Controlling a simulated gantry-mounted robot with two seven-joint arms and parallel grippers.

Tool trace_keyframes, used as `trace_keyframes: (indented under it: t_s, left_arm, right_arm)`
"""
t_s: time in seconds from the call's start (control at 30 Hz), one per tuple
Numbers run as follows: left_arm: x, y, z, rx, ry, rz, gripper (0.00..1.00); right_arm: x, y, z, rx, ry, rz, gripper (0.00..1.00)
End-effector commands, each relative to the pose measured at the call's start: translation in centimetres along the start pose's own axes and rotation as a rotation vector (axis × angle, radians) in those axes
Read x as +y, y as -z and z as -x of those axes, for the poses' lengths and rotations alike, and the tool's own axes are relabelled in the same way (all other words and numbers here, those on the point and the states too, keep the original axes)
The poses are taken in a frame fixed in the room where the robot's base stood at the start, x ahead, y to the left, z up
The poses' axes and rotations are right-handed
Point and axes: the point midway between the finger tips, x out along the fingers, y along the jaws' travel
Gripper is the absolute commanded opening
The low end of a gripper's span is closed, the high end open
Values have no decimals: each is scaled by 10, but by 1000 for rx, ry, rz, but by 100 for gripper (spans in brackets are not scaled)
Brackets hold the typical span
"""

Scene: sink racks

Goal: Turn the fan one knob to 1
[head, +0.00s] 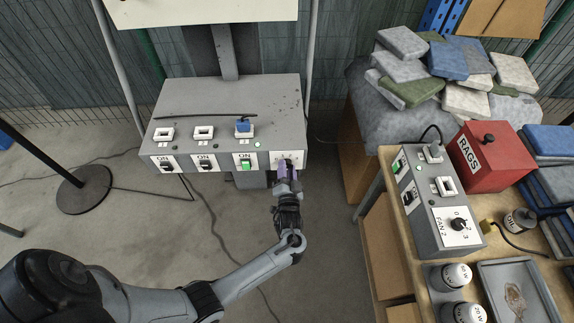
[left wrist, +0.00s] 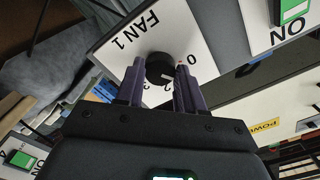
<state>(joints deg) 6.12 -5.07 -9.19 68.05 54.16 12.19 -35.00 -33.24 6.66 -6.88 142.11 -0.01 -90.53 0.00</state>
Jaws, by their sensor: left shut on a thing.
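The fan one knob (left wrist: 159,67) is a round black dial on a white plate marked FAN 1 (left wrist: 138,38), upside down in the left wrist view. A pale mark shows on its lower right side. The 0 is visible to the right; the 2 and part of the 3 show below. A 1 is not visible, and the right finger covers part of the scale. My left gripper (left wrist: 160,82) has its purple fingers shut on the knob, one on each side. In the head view my left gripper (head: 286,178) hides most of the knob at the grey box's right end.
The grey control box (head: 225,105) carries several switches, one with a green rocker (head: 246,165). A second box with a FAN 2 knob (head: 458,224) stands on the wooden bench at right, beside a red RAGS box (head: 486,155). Open floor lies below the left box.

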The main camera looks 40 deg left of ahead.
Motion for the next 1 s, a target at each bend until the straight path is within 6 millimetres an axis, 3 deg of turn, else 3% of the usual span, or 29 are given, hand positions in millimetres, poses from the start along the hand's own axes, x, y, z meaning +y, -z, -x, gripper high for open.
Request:
trace_keyframes:
  t_s: [0.4, 0.9, 0.93, 1.0]
  left_arm:
    - [0, 0, 0, -1, 0, -183, 7]
    - [1, -1, 0, -2, -1, -202, 7]
    - [1, -1, 0, -2, -1, -202, 41]
    - [0, -1, 0, -1, -1, -202, 51]
  right_arm:
    - [2, 5, 17, -1, -6, 8, 43]
    - [1, 6, 18, -1, -1, 2, 43]
    - [1, 6, 18, -1, -1, 1, 43]
    - [0, 6, 18, 0, 0, 0, 43]
